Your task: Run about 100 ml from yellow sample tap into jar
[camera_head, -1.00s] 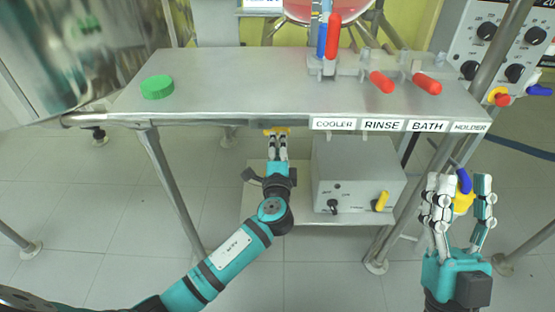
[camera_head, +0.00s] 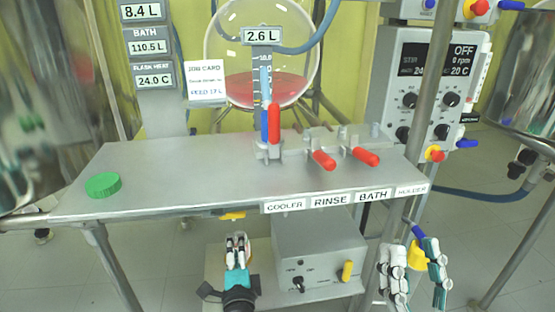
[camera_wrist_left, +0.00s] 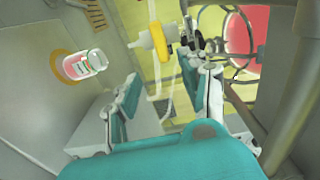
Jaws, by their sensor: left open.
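The yellow sample tap (camera_head: 232,216) shows just under the bench's front edge. In the left wrist view a yellow tap part on a white body (camera_wrist_left: 160,40) lies ahead of my fingers. A clear glass jar (camera_wrist_left: 85,65) with a printed label is at the upper left of that view, by an orange ring. I do not see the jar in the head view. My left gripper (camera_head: 237,240) is open and empty, below the tap and apart from it; its spread fingers also show in the wrist view (camera_wrist_left: 165,90). My right gripper (camera_head: 412,255) has its fingers apart.
The steel bench (camera_head: 180,165) carries a green lid (camera_head: 103,185) and red-handled valves (camera_head: 345,158). A grey control box (camera_head: 320,250) stands below, right of my left gripper. A yellow part with a blue handle (camera_head: 418,255) shows between my right fingers. A bench post stands nearby.

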